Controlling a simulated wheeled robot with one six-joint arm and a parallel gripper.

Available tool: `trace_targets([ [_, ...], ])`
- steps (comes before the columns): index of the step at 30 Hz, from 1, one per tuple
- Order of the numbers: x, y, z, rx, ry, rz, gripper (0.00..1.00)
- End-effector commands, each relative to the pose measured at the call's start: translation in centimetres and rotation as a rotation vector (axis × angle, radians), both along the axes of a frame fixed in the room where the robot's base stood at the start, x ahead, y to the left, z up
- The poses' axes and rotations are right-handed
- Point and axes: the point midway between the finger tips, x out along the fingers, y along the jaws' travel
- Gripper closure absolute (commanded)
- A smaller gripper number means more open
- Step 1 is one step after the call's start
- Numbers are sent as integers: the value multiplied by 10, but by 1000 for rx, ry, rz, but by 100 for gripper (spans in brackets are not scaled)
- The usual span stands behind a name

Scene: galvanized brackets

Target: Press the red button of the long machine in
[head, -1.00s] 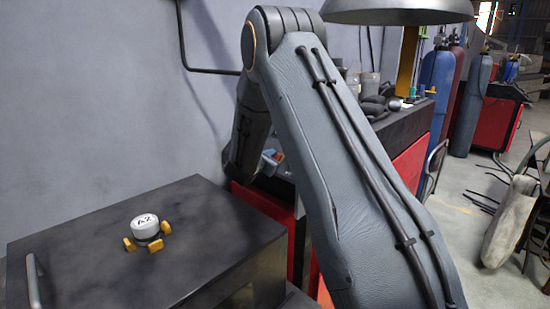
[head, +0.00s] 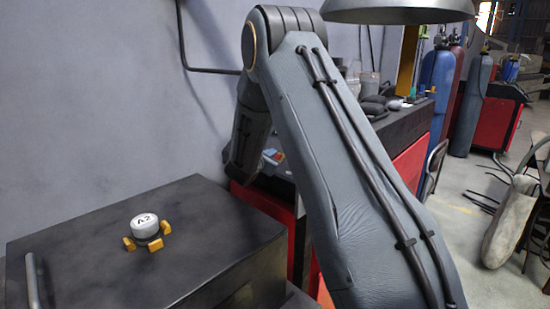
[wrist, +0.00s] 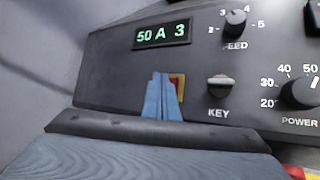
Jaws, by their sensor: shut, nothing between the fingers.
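In the wrist view, a dark machine panel (wrist: 110,75) fills most of the picture. A red button (wrist: 175,83) on a yellow square plate (wrist: 181,88) sits near its middle. My gripper (wrist: 161,76) shows as blue fingers held together, with nothing between them. The fingertips overlap the left part of the button and plate, so that part is hidden. I cannot tell whether they touch the button. In the head view my gripper is not clearly visible behind my own arm.
The panel has a lit display (wrist: 162,34), a feed knob (wrist: 236,22), a key switch (wrist: 220,84) and a power knob (wrist: 300,92). In the head view, a white round piece marked A2 (head: 145,226) stands on a dark cabinet (head: 70,260).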

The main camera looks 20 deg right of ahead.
Motion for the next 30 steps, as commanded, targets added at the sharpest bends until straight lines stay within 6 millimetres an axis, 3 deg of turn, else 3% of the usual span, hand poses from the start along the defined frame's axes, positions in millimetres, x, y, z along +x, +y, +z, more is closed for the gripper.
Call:
trace_targets([
  [30, 2, -6, -7, 0, 0, -1, 100],
])
